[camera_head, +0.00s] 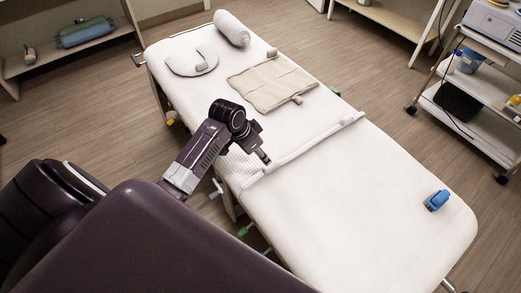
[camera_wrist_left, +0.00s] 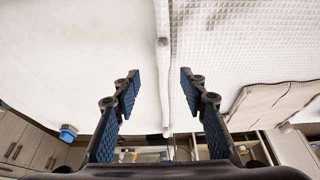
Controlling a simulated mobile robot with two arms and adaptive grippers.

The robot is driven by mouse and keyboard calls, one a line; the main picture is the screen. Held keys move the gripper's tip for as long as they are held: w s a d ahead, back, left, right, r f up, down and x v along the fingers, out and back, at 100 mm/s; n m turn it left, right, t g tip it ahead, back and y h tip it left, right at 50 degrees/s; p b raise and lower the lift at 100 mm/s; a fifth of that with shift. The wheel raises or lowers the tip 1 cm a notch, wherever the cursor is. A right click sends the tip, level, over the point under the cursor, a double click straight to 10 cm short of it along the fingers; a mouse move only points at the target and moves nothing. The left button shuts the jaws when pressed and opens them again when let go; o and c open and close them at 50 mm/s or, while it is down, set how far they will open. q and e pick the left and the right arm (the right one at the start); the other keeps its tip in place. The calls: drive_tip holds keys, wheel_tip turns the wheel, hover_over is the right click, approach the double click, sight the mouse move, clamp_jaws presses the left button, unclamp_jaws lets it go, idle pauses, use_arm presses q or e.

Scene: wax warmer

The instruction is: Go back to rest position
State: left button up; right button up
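My left gripper (camera_head: 262,156) is above the near long edge of the white treatment bed (camera_head: 350,220), close to the rolled fold across its middle. In the left wrist view its two blue-padded fingers (camera_wrist_left: 160,80) are spread apart with nothing between them. The bed's white cover fills the upper part of that view. My right gripper is in neither view.
On the bed lie a folded beige towel (camera_head: 272,84), a white rolled towel (camera_head: 232,28), a flat neck-shaped pad (camera_head: 191,62) and a blue object (camera_head: 437,200). A trolley (camera_head: 485,90) stands at the right. Floor (camera_head: 110,110) left of the bed is clear.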

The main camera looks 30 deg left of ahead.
use_arm(q)
drive_tip(key=s+d+r+n+y, duration=0.15)
drive_tip(key=s+d, duration=0.35)
drive_tip(key=s, duration=0.7)
drive_tip(key=s+d+r+n, duration=0.15)
drive_tip(key=s+d, duration=0.35)
drive_tip(key=s, duration=0.8)
wheel_tip(320, 180, down, 27)
drive_tip(key=s+g+b, duration=0.1)
drive_tip(key=g+b, duration=0.1)
drive_tip(key=b, duration=0.1)
drive_tip(key=s+a+f+g+b, duration=0.1)
drive_tip(key=s+a+f+b, duration=0.1)
drive_tip(key=s+f, duration=1.6)
wheel_tip(320, 180, down, 2)
drive_tip(key=shift+a+m, duration=0.4)
drive_tip(key=shift+a, duration=0.05)
